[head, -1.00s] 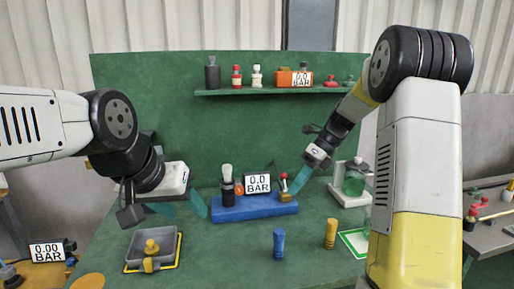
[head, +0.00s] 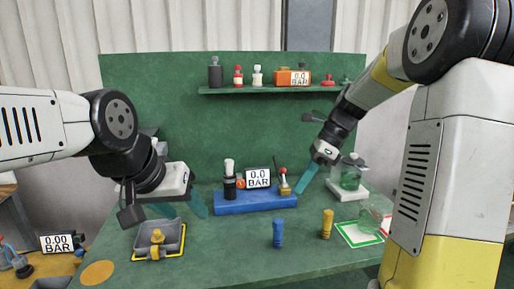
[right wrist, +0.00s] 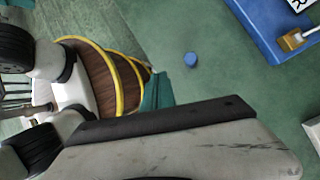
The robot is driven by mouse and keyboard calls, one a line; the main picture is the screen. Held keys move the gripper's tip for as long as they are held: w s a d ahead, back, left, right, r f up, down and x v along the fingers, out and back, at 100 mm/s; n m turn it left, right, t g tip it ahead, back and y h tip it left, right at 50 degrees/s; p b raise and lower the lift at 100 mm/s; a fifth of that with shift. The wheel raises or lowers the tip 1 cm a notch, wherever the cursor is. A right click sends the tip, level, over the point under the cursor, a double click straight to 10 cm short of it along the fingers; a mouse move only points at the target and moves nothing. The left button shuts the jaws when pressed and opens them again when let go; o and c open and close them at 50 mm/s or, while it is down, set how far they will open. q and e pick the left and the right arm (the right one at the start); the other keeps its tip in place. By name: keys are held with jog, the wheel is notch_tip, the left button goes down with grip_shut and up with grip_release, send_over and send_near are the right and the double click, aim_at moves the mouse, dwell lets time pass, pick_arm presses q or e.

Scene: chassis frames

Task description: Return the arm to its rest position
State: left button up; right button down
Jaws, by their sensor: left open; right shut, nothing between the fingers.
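My right gripper (head: 305,184) has teal fingers and is shut and empty. In the head view it hangs above the bench, right of the red-handled brass valve (head: 284,183) on the blue base (head: 250,202) and apart from it. In the right wrist view one of my own links covers much of the picture, and a corner of the blue base (right wrist: 262,32) shows at the upper right. My left gripper (head: 180,208) is open and empty, above the bench near the grey tray (head: 172,236).
A blue peg (head: 278,233) and a yellow peg (head: 327,224) stand on the green bench. A glass jar (head: 370,218) stands by the green-framed mat (head: 350,236). Another jar (head: 350,176) sits on a white stand. A shelf (head: 270,90) holds bottles. The front middle is clear.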

jog(key=s+d+r+n+t+h, duration=0.1)
jog(key=s+r+n+t, duration=0.1)
jog(key=s+n, duration=0.6)
jog(key=s+d+r+n+t+h, duration=0.1)
jog(key=s+n+t+h, duration=0.1)
jog(key=s+n+t, duration=0.3)
jog(key=shift+s+r+n+h, duration=0.35)
jog(key=shift+s+n, duration=1.8)
jog(key=shift+n, duration=1.75)
jog(key=shift+d, duration=0.1)
